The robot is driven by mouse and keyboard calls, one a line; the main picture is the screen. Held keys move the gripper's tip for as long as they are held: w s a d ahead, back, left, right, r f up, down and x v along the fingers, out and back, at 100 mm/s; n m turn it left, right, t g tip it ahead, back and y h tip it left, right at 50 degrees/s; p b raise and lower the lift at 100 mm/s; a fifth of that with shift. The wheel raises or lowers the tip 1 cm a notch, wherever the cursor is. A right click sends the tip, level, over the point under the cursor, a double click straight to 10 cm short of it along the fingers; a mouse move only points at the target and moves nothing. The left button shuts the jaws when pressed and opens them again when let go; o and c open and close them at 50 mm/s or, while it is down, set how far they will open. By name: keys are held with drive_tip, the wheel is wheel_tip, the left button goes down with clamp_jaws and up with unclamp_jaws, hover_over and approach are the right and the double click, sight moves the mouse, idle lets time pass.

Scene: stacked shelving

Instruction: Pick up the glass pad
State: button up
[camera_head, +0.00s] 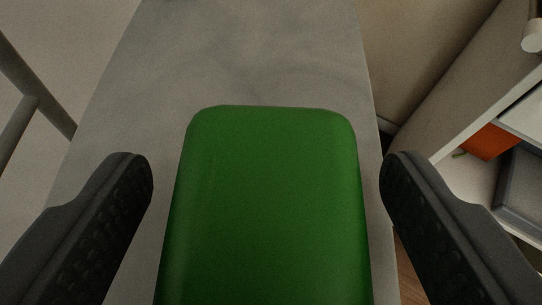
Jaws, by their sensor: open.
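A green block-shaped object with rounded corners (268,205) fills the lower middle of the view; it is the only thing here that could be the glass pad. It is over a grey surface (250,55), and its near end runs out of the bottom of the picture. My gripper (266,170) is open, with one dark textured finger on the left and one on the right of the green object. A gap shows between each fingertip and its sides. I cannot tell how far the fingers reach down beside it.
A pale shelving unit (455,105) stands at the right, with an orange thing (488,142) and a grey tray-like thing (522,185) in it. Grey bars (35,95) show at the left. The grey surface beyond the green object is clear.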

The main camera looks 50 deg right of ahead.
drive_tip(key=shift+w+d, duration=0.1)
drive_tip(key=shift+d, duration=0.05)
drive_tip(key=c, duration=1.1)
